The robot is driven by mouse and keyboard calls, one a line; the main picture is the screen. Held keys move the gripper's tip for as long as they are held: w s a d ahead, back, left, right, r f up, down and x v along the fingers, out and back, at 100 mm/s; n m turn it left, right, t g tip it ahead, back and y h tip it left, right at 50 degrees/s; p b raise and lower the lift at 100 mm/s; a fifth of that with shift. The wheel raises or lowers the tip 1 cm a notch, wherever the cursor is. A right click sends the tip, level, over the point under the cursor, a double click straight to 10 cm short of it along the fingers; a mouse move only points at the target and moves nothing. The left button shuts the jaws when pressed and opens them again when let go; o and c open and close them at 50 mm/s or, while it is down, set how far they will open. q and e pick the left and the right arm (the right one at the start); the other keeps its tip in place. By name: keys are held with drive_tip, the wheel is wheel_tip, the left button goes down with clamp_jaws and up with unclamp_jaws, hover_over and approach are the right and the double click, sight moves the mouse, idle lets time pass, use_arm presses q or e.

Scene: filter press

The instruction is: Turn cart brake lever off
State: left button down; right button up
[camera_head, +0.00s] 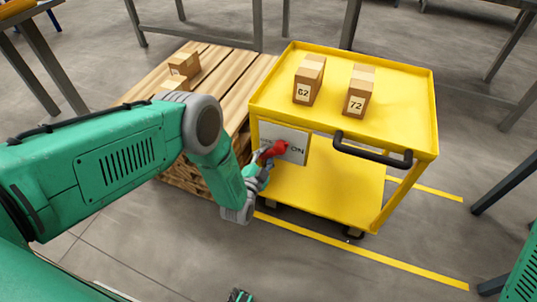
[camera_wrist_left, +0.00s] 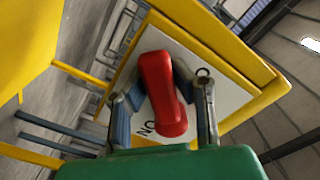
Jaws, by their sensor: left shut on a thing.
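The yellow cart (camera_head: 345,115) stands right of centre in the head view. A white plate (camera_head: 293,146) with the letters ON is fixed to its near left side. The red brake lever (camera_head: 277,149) sits on this plate, its red end beside the ON letters. In the left wrist view the red lever (camera_wrist_left: 162,92) lies between the two fingers of my left gripper (camera_wrist_left: 165,105), which is shut on it. My left gripper (camera_head: 265,160) is partly hidden by my arm in the head view.
Two boxes, marked 62 (camera_head: 308,82) and 72 (camera_head: 358,92), stand on the cart's top. A black handle (camera_head: 372,152) sticks out of its front. A wooden pallet (camera_head: 225,72) with small boxes (camera_head: 184,65) stands close on the left. Open floor lies in front.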

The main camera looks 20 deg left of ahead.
use_arm(q)
drive_tip(key=shift+s+d, duration=0.1)
idle(0.4)
drive_tip(key=c, duration=1.5)
unclamp_jaws()
drive_tip(key=shift+o, duration=0.9)
drive_tip(key=shift+r, duration=0.1)
drive_tip(key=s, duration=1.2)
drive_tip(key=shift+a, duration=0.2)
